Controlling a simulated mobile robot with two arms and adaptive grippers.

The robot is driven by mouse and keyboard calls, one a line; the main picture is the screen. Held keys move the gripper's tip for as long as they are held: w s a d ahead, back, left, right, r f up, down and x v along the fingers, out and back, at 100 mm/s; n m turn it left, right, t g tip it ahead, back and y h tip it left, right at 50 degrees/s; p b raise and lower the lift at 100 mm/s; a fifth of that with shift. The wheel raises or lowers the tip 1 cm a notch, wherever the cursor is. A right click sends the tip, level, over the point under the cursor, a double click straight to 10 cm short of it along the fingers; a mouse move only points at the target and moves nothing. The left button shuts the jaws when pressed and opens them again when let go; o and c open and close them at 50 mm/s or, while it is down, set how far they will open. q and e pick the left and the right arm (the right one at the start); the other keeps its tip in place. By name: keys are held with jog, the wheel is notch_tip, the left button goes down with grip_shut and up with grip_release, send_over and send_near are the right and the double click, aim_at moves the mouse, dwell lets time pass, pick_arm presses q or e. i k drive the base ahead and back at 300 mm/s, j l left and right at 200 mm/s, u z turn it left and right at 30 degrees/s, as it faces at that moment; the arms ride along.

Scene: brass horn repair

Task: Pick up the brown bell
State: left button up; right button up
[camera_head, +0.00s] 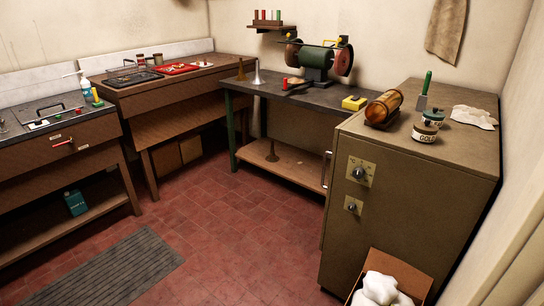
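Several small flared, bell-like pieces stand with their wide ends down. A brown-gold one (241,72) stands at the left end of the dark grinder bench (330,97). A pale silver one (257,75) stands just to its right. A darker brown one (272,153) stands on the bench's low wooden shelf. I cannot tell for sure which of the two brownish ones is the brown bell. Neither of my grippers is in view, and nothing touches these pieces.
A bench grinder (316,58) and a yellow box (354,103) share the bench. A tall olive cabinet (410,205) at right carries jars and a brown cylinder (384,107). An open box (398,270) stands before it. The red tiled floor (235,220) is mostly clear, with a grey mat (105,272).

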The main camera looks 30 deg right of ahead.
aim_at(272, 158)
jog(key=i+u, duration=0.1)
jog(key=i, duration=0.45)
jog(key=i+z, duration=0.2)
jog(key=i, duration=0.3)
jog(key=i+z, duration=0.2)
jog(key=i, duration=0.3)
jog(key=i+z, duration=0.2)
jog(key=i, duration=0.3)
jog(key=i+j+z, duration=0.2)
jog(key=i, duration=0.3)
jog(key=i+l+u, duration=0.25)
jog(key=i+l, duration=0.15)
jog(key=i, duration=0.35)
jog(key=i+l+u, duration=0.2)
jog(key=i+l, duration=0.4)
jog(key=i, duration=0.1)
